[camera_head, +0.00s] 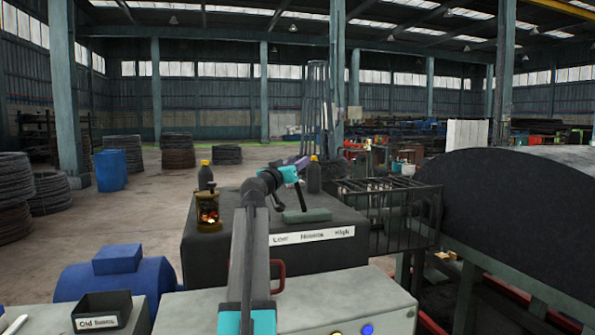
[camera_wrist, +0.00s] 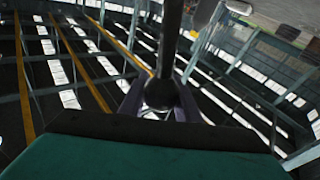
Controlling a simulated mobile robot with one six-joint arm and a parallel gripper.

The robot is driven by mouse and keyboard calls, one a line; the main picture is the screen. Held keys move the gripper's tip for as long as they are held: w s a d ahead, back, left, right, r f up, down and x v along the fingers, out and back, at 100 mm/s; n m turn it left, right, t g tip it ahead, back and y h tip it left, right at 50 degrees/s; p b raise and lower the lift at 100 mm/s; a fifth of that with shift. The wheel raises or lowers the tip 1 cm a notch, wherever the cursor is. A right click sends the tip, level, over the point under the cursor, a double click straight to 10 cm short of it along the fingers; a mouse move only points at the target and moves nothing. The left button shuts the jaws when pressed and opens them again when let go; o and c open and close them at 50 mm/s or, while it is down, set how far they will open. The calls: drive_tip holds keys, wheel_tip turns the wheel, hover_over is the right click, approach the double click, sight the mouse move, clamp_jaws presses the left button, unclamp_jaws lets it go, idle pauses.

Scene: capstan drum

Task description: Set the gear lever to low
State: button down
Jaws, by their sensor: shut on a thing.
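The gear lever (camera_head: 300,197) is a thin dark rod rising from a grey-green base (camera_head: 307,215) on top of the dark gear housing (camera_head: 225,240). A white label strip (camera_head: 312,236) on the housing's front reads Low, Neutral, High from left to right. The rod leans slightly left at its top. My gripper (camera_head: 301,164) is at the lever's upper end. In the wrist view, the lever's round dark knob (camera_wrist: 160,92) sits between the fingers of my gripper (camera_wrist: 158,106), which are shut on it. The knob is mostly hidden in the head view.
A metal cage (camera_head: 400,215) and the large black drum (camera_head: 520,220) are at right.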

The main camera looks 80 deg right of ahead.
drive_tip(key=shift+w+a+f+b, duration=0.25)
drive_tip(key=shift+w+a+b, duration=0.15)
drive_tip(key=shift+w+b, duration=0.35)
drive_tip(key=shift+s, duration=0.15)
drive_tip(key=c, duration=1.3)
unclamp_jaws()
drive_tip(key=shift+r, duration=0.1)
drive_tip(key=b+v, duration=0.2)
drive_tip(key=v, duration=1.2)
drive_tip(key=shift+b, duration=0.3)
